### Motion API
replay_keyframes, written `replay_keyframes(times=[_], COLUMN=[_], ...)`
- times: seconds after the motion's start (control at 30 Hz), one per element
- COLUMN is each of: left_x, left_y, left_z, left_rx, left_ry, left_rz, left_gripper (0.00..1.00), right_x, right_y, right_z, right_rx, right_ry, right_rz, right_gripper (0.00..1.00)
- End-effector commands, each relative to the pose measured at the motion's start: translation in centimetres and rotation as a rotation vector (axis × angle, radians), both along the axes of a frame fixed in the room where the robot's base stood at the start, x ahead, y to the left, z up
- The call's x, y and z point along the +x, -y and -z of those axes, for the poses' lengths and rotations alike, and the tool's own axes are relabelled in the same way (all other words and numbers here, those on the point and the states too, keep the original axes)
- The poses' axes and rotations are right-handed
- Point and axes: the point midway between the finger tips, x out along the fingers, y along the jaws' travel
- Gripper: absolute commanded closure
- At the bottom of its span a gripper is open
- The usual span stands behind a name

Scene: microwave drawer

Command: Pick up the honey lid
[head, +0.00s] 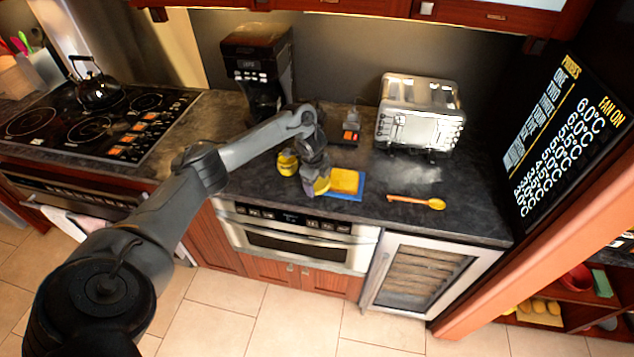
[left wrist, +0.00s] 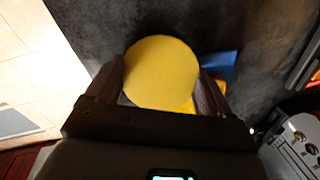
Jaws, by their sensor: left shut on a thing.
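The honey lid is a round yellow disc (left wrist: 161,72) between the two fingers of my left gripper (left wrist: 160,88) in the left wrist view. The gripper is shut on it. In the head view my left gripper (head: 316,182) is over the counter, with the yellow lid (head: 321,186) at its fingertips, just left of the yellow sponge. A yellow honey jar (head: 287,163) stands to the left of the gripper. I cannot tell how high the lid is above the counter. My right gripper is not in view.
A toaster (head: 420,112) and a coffee maker (head: 257,70) stand at the back. A kettle (head: 97,88) is on the stove. The counter's right part (head: 470,215) is clear.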

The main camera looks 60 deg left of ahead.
Motion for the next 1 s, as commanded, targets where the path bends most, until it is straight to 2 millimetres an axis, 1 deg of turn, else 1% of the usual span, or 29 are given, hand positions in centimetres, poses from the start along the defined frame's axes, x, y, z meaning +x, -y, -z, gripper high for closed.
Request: replay_keyframes(times=[0.17,0.33,0.37,0.4,0.47,0.6,0.7,0.9,1.0], left_x=[0.1,0.1,0.1,0.4,0.8,1.6,2.1,2.9,3.2], left_y=[0.0,-0.1,0.1,1.0,2.1,4.9,6.7,9.5,10.3], left_z=[-1.4,-3.9,-4.4,-4.9,-5.7,-7.6,-8.7,-10.0,-10.4], left_rx=[0.001,0.002,0.001,0.001,0.0,0.001,0.001,0.0,0.0], left_ry=[0.002,0.004,0.003,0.002,0.003,0.003,0.003,0.001,0.001], left_rz=[0.001,0.0,0.003,0.005,0.006,0.007,0.005,0.003,0.001], left_gripper=[0.46,0.46,0.46,0.46,0.46,0.46,0.46,0.46,0.46], right_x=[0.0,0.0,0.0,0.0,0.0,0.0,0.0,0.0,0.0], right_y=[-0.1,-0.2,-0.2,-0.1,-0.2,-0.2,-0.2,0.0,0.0], right_z=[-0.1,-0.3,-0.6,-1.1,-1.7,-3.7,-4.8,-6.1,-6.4], right_rx=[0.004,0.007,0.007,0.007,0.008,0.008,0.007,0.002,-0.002], right_ry=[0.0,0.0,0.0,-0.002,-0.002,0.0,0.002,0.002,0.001], right_rz=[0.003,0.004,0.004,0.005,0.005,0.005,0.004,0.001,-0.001], right_gripper=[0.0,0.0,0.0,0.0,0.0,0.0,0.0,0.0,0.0])
